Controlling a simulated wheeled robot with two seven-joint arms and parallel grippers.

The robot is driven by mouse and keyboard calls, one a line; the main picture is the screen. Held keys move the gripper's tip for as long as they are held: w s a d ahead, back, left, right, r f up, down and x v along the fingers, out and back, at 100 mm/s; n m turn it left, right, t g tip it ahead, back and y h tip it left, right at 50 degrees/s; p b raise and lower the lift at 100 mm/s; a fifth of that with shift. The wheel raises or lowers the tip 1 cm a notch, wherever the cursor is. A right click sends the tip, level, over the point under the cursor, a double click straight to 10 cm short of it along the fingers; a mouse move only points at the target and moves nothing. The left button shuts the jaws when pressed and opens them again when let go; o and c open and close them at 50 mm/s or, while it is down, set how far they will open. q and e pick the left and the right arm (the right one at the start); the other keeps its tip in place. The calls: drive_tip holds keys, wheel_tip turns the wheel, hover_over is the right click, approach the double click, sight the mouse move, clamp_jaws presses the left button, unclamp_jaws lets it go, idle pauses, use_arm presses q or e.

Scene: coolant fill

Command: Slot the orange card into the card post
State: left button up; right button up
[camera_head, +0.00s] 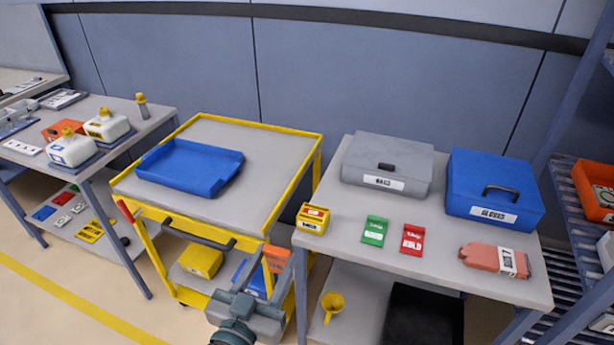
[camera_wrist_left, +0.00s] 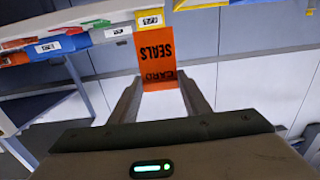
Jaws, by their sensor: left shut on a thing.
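The orange card (camera_head: 276,257) stands up from my left gripper (camera_head: 265,290), in front of the gap between the yellow cart and the right table. The left gripper is shut on its lower end. In the left wrist view the card (camera_wrist_left: 157,52) shows dark lettering "CARD SEALS", upside down, between the two fingers. No part is clearly marked as the card post; a small yellow box (camera_head: 312,219) with a red and white top and a label stands at the right table's left edge, and may be it. The card is apart from this box. My right gripper is not in view.
The right table (camera_head: 345,240) holds a green card (camera_head: 375,230), a red card (camera_head: 412,239), a grey case (camera_head: 387,160), a blue case (camera_head: 493,187) and pink gloves (camera_head: 488,258). The yellow cart (camera_head: 275,150) carries a blue tray (camera_head: 189,168).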

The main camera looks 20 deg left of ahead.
use_arm(q)
drive_tip(key=w+r+p, duration=0.3)
drive_tip(key=w+p, duration=0.2)
drive_tip(key=w, duration=0.4)
drive_tip(key=w+d+r+h+p, duration=0.1)
drive_tip(key=w+r+p, duration=0.3)
drive_tip(key=w, duration=0.5)
drive_tip(key=shift+w+r+g+p, duration=0.15)
drive_tip(key=shift+w+g+p, duration=0.05)
drive_tip(key=shift+g+p, duration=0.25)
wheel_tip(320, 180, down, 6)
drive_tip(key=b, duration=0.3)
drive_tip(key=shift+r+b, duration=0.15)
drive_tip(key=shift+b, duration=0.15)
